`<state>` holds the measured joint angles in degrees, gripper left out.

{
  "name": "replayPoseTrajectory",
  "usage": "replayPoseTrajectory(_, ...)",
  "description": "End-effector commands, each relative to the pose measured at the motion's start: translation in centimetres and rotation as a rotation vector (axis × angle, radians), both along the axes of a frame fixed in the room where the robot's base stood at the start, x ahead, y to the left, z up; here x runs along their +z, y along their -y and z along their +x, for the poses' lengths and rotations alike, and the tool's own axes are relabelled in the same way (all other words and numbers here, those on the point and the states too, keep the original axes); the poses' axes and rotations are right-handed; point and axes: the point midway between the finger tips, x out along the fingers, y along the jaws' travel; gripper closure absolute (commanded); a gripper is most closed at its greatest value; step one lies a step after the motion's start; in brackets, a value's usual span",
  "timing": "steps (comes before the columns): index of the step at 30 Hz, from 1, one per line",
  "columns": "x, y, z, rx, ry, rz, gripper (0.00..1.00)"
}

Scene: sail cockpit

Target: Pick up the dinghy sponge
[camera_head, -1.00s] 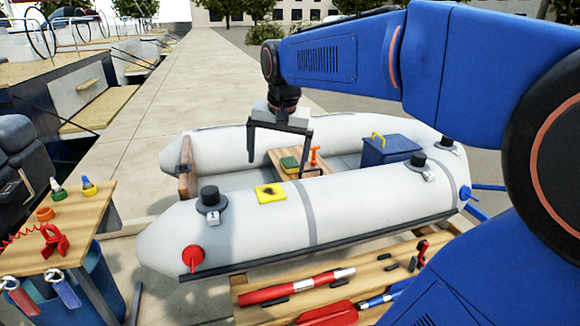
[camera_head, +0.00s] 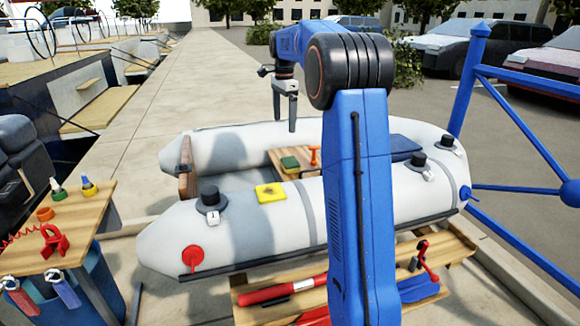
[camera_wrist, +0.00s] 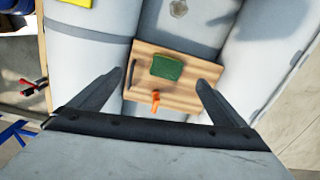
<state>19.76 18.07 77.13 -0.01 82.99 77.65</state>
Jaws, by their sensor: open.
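The dinghy sponge looks like a small green block with a yellowish edge (camera_head: 289,163). It lies on the wooden thwart (camera_head: 276,156) inside the grey inflatable dinghy. In the wrist view the green sponge (camera_wrist: 166,67) sits on the board, ahead of and between my fingers. My gripper (camera_head: 285,128) is open and empty, pointing down above the dinghy near its far tube. In the wrist view my gripper (camera_wrist: 150,85) has its two fingers spread wide, with the sponge apart from both.
An orange handled item (camera_head: 315,155) stands beside the sponge on the thwart. A blue box (camera_head: 404,147) is partly hidden behind my arm. A yellow patch (camera_head: 270,193) and black fittings (camera_head: 211,197) sit on the near tube. Open air surrounds the sponge above.

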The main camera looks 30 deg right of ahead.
Motion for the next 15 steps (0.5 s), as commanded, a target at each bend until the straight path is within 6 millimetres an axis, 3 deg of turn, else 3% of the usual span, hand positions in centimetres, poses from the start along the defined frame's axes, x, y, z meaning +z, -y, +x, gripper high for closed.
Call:
replayPoseTrajectory(6,-1.5,2.9,2.5,-0.121,-0.025,0.011,0.04)
replayPoseTrajectory(11,-2.4,3.4,2.9,-0.144,-0.031,0.013,0.04)
replayPoseTrajectory(15,-4.4,3.4,2.8,-0.144,-0.032,0.014,0.04)
